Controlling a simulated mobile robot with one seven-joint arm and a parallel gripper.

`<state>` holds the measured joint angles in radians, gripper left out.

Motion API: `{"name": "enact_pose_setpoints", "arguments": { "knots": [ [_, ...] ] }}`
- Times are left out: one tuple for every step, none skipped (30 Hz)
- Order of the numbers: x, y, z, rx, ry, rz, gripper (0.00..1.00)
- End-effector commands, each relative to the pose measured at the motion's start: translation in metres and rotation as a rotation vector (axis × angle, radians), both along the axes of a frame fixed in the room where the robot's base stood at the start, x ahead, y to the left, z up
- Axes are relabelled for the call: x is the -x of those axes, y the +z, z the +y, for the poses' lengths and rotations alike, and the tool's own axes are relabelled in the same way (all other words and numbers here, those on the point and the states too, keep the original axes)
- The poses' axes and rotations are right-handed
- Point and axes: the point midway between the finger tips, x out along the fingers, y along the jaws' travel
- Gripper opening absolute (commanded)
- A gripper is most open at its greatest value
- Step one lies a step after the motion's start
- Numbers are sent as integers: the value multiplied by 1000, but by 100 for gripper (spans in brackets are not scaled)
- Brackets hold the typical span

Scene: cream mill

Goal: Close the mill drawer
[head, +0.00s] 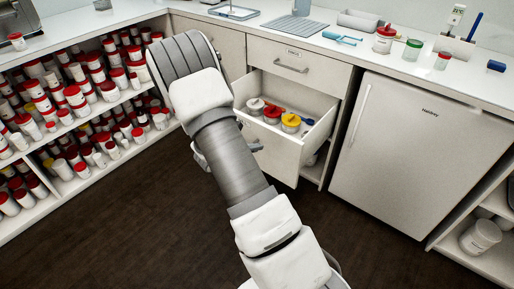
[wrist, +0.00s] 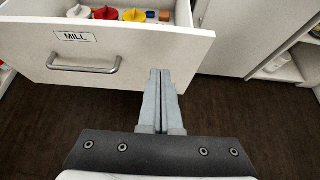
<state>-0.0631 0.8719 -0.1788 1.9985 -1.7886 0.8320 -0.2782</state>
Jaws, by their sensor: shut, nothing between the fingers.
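The mill drawer (wrist: 180,47) is pulled open, with a label reading MILL and a grey bar handle (wrist: 84,68) on its front. In the head view the open drawer (head: 288,148) sits below a closed drawer, its front partly hidden by my arm. Inside are jars with white, red and yellow lids and a blue item. My gripper (wrist: 160,72) is shut and empty. In the wrist view its fingertips overlap the lower part of the drawer front, right of the handle; I cannot tell whether they touch it.
A closed upper drawer (head: 292,68) is above. A white fridge (head: 420,150) stands to the right. Shelves (head: 80,190) of red-lidded jars line the left. The counter (head: 350,22) holds jars and tools. Dark floor (head: 120,245) is clear in front.

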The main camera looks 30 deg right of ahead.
Motion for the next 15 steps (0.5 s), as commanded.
{"name": "enact_pose_setpoints", "arguments": {
  "knots": [
    [-2, -9, -10, 2, -5, 1, 0],
    [-4, -13, -16, 0, -4, 0, 0],
    [-7, -17, -23, 0, -4, 0, 0],
    [-9, -21, -28, 0, -4, 0, 0],
    [-11, -24, -34, 0, -4, 0, 0],
    [-13, -28, -41, 0, -4, 0, 0],
    [-16, -31, -46, 0, -4, 0, 0],
    [-17, -34, -51, -1, -4, 1, 0],
    [-19, -38, -57, -1, -4, 1, 0],
    [-21, -39, -62, 0, -4, 0, 0],
    [-23, -37, -67, 0, -5, -2, 0],
    [-26, -36, -73, 0, -4, -3, 0],
    [-27, -36, -76, -1, -4, -2, 0],
    [-28, -36, -80, -1, -3, -2, 0],
    [-30, -36, -84, -1, -4, -2, 0]
  ]
}}
